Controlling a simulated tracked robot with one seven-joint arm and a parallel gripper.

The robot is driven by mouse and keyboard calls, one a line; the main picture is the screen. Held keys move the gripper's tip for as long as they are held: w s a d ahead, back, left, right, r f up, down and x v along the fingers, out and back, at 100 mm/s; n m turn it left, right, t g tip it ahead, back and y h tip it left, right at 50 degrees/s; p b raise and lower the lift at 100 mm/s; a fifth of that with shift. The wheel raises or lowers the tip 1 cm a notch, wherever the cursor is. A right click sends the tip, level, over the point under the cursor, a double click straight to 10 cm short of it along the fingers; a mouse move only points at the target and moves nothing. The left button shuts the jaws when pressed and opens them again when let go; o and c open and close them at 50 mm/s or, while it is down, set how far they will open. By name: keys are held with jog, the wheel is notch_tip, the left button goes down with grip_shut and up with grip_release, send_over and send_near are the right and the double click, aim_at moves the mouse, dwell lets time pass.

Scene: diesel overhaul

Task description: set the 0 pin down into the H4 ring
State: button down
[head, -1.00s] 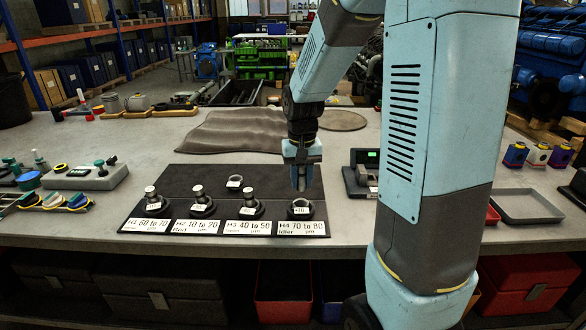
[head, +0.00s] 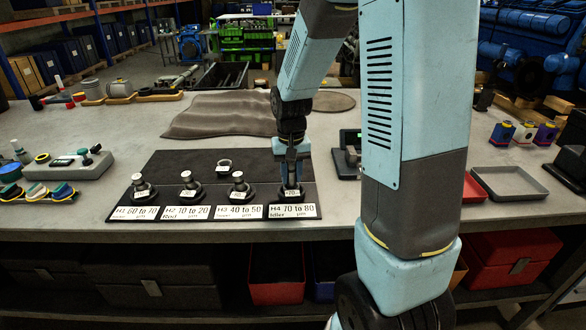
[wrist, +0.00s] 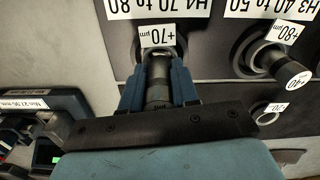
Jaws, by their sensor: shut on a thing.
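My gripper (head: 291,184) points straight down over the H4 place at the right end of the dark board (head: 175,165). In the wrist view its blue fingers (wrist: 159,88) are shut on a dark cylindrical pin (wrist: 158,78), taken as the 0 pin; its marking is too small to read. The H4 ring (wrist: 143,52) carries a "+70 µm" tag and lies right at the pin's lower end. The fingers hide part of the ring. I cannot tell how deep the pin sits in it. The H4 label (head: 292,211) reads "70 to 80".
Pins stand in the H1 (head: 141,186), H2 (head: 189,184) and H3 (head: 239,185) rings to the left. A loose ring (head: 224,166) lies behind them. A small instrument (head: 348,155) is to the right of the board, with a grey tray (head: 508,184) farther right.

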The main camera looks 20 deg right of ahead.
aim_at(293, 185)
jog(key=shift+f, duration=0.75)
jog(key=shift+s+f, duration=0.65)
jog(key=shift+f, duration=0.05)
jog(key=shift+w+f, duration=0.1)
jog(key=shift+f, duration=0.05)
jog(key=c, duration=0.9)
grip_release()
jog(key=shift+o, duration=0.2)
jog(key=shift+w+r, duration=0.2)
jog(key=shift+r, duration=0.3)
jog(key=shift+o, duration=0.4)
jog(key=shift+w+r, duration=0.65)
jog(key=shift+w, duration=0.15)
jog(key=r, duration=0.4)
jog(key=s+r, duration=0.1)
jog(key=r, duration=0.8)
jog(key=shift+s+r, duration=0.15)
jog(key=shift+s, duration=0.1)
